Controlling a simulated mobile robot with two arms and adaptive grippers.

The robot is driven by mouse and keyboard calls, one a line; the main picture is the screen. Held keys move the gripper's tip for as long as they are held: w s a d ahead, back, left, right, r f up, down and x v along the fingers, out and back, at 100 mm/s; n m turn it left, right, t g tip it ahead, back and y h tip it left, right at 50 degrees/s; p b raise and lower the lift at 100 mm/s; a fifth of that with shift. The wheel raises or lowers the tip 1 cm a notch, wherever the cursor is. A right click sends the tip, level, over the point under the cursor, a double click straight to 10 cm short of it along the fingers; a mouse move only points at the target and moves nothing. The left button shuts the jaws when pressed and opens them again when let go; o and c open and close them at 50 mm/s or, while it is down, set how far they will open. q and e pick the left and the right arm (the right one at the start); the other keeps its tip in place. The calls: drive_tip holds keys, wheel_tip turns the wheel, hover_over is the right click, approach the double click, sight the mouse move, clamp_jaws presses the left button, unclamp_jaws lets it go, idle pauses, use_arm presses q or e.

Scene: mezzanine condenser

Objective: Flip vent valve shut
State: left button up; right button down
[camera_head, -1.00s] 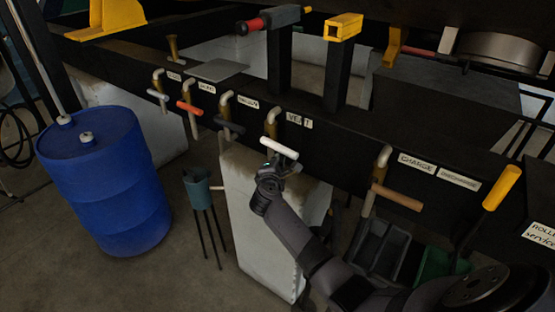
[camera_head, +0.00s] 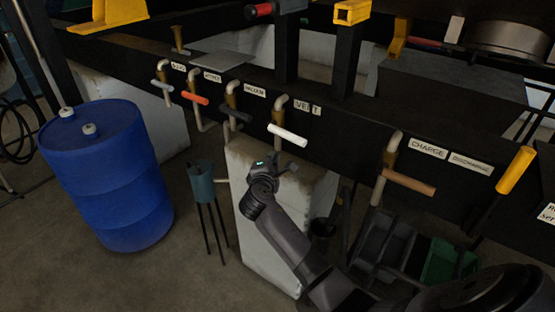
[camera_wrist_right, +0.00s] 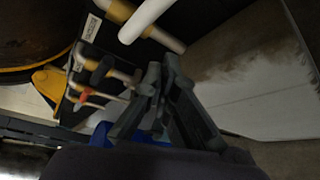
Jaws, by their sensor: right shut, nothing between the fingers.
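The vent valve has a white bar handle (camera_head: 287,135) on a bent pipe below the "VENT" label (camera_head: 307,107) on the dark rail. The handle slants down to the right in the head view. My right gripper (camera_head: 286,168) is shut and empty, a little below the handle and apart from it. In the right wrist view the white handle (camera_wrist_right: 146,18) lies at the top, beyond the closed fingers (camera_wrist_right: 160,76) of the gripper. The pipe behind the handle is partly hidden. My left gripper is not in view.
Other handles line the rail: a dark one (camera_head: 237,116), an orange one (camera_head: 195,98), a tan one (camera_head: 409,183) and a yellow one (camera_head: 516,170). A pale block (camera_head: 250,190) stands behind my right arm. A blue drum (camera_head: 105,180) stands at left.

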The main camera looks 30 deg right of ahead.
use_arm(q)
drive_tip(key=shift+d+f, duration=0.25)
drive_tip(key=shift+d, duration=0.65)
use_arm(e)
drive_tip(key=shift+s+a+r, duration=0.3)
drive_tip(key=shift+a+r, duration=0.05)
drive_tip(key=shift+a, duration=0.15)
drive_tip(key=shift+s+a+r, duration=0.25)
drive_tip(key=shift+a+r, duration=0.05)
drive_tip(key=shift+a, duration=0.2)
drive_tip(key=shift+a+f, duration=0.1)
